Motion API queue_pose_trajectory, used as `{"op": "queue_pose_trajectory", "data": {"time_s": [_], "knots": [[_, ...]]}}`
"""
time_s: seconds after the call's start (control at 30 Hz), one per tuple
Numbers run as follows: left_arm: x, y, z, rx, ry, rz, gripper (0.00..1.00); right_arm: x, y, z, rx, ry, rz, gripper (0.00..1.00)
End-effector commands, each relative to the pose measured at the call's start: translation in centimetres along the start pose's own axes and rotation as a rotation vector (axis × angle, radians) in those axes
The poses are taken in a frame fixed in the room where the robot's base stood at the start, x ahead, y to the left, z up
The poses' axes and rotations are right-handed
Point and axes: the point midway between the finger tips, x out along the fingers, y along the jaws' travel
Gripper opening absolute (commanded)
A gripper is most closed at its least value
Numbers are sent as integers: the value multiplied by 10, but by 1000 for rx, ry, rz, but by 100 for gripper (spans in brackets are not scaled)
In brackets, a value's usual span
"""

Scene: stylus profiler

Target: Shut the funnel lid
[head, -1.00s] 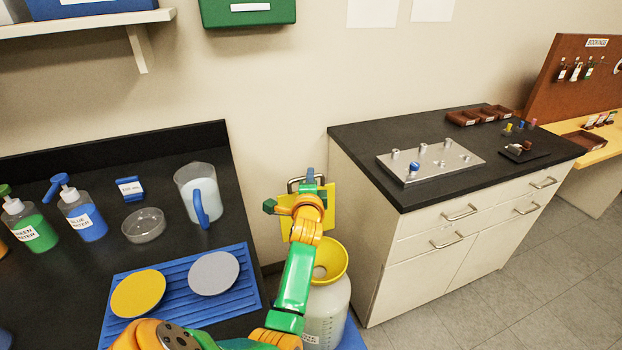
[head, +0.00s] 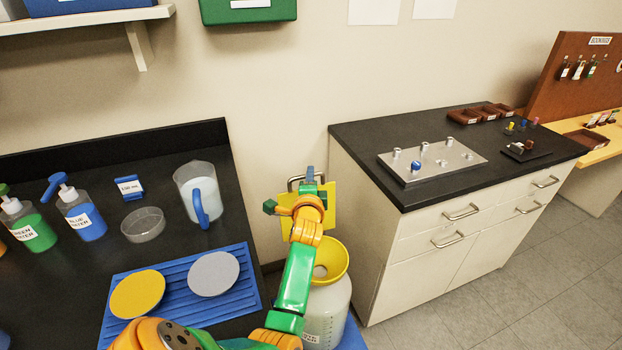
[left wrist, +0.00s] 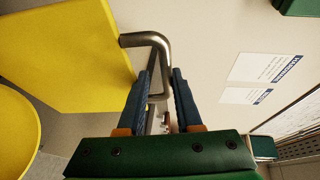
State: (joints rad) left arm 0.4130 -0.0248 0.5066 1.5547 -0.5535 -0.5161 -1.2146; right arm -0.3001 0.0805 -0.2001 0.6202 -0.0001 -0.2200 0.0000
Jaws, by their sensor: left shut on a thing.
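The funnel lid is a yellow square plate (head: 328,207), standing raised above the yellow funnel (head: 332,262) in the head view. The funnel sits in the mouth of a white waste bottle (head: 325,312). My left gripper (head: 309,178) is at the lid's metal handle, and my arm hides part of the lid and funnel. In the left wrist view the yellow lid (left wrist: 65,55) fills the upper left, with the funnel (left wrist: 15,130) at the left edge. My left gripper (left wrist: 163,85) is shut on the metal handle (left wrist: 152,40). My right gripper is not in view.
To the left, a black bench holds a blue ribbed mat (head: 240,295) with two discs, a jug (head: 198,190), a dish (head: 143,225) and bottles. To the right stands a cabinet (head: 400,250) with a metal plate on top. A wall is behind the lid.

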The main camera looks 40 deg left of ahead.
Motion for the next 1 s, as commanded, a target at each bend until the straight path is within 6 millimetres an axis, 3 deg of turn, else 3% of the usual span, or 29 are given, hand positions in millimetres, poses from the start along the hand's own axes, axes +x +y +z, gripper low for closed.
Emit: {"op": "queue_pose_trajectory", "data": {"time_s": [0.53, 0.8, 1.0], "knots": [[-53, -13, 1, 1, 0, 3, 27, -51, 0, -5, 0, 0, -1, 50], [-77, -16, 1, -1, 0, 1, 27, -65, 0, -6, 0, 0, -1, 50], [-79, -14, 1, 0, 0, -1, 27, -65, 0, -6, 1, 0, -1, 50]]}}
